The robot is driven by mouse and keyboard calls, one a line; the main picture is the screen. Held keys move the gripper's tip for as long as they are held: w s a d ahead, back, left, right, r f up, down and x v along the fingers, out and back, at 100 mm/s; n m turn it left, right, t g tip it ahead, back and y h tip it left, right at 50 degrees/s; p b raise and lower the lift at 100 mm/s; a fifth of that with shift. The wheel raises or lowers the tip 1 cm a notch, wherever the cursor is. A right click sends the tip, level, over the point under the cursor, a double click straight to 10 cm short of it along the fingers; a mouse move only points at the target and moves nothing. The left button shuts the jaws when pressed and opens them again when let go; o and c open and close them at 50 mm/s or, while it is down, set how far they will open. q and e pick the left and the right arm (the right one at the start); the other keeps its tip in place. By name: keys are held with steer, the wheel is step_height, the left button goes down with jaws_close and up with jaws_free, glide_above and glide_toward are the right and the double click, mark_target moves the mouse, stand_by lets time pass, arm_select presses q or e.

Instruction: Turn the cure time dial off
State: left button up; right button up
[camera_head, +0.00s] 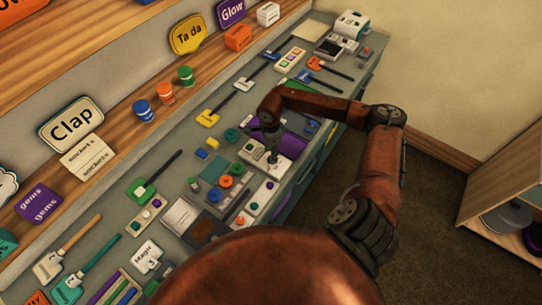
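My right gripper (273,157) points down over a small white panel (284,166) with small controls, near the front of the grey-green counter. Its fingertips are at or just above the panel; I cannot tell if they touch it. The fingers look close together, but they are too small and dark to tell open from shut. No label for the cure time dial can be read, and the gripper covers part of the panel, so I cannot tell which knob is the dial or how it is set. My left gripper is not in view.
Round orange and green knobs (225,181) and a long white panel (262,197) lie close to the gripper. A purple tray (296,128) is behind it. Dark floor (440,185) lies right of the counter.

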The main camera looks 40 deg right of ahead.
steer(key=shift+f, duration=1.45)
steer(key=shift+c, duration=0.3)
jaws_close()
